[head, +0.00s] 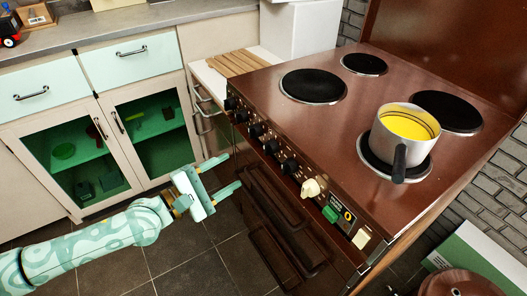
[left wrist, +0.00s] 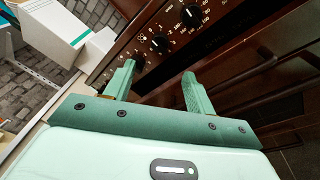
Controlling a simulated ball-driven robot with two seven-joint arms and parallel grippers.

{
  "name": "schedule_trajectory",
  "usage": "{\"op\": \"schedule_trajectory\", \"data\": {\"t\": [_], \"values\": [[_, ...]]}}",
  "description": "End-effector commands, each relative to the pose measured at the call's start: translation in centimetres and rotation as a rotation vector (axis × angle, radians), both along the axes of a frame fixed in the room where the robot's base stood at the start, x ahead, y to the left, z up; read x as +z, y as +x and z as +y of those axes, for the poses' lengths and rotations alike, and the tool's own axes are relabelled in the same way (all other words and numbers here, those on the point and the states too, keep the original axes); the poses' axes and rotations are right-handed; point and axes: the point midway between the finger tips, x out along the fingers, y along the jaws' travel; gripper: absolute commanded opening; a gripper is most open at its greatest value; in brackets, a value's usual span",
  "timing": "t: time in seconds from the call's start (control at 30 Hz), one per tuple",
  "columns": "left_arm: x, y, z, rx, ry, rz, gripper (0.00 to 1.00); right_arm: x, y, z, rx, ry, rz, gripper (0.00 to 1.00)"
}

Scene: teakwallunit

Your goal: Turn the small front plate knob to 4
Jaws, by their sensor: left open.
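The brown stove (head: 300,130) has a row of knobs along its sloping front panel. Several are black, including one near the middle (head: 271,146) and one closer to the cream knob (head: 289,166). I cannot tell which is the small front plate knob. The larger cream knob (head: 311,188) sits farther right. My left gripper (head: 234,171) is open and empty, in front of and apart from the panel. In the left wrist view, black knobs (left wrist: 159,44) (left wrist: 192,14) with white number scales show beyond the open fingers (left wrist: 160,70); exact pointer settings are too small to read.
A metal pot (head: 405,148) with yellow contents stands on the front right plate, its dark handle toward the front. A dark oven handle (head: 290,240) lies below the panel. Light cabinets (head: 130,62) stand at left. The tiled floor (head: 200,250) before the stove is clear.

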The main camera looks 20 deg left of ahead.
Motion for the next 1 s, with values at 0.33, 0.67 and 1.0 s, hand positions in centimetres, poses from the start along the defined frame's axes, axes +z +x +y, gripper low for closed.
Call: {"op": "schedule_trajectory", "data": {"t": [0.33, 0.67, 1.0], "values": [[-0.1, 7.4, -4.4, 0.001, -0.002, -0.001, 0.55, -0.8, 0.3, 0.3, 0.016, 0.002, 0.006, 0.36], [0.0, 9.9, -5.9, -0.001, 0.002, 0.0, 0.55, -1.1, 0.6, -0.1, 0.032, -0.004, 0.009, 0.36], [0.0, 10.0, -5.9, -0.001, 0.004, -0.001, 0.24, -1.1, 0.7, -0.3, 0.033, -0.007, 0.007, 0.36]]}}
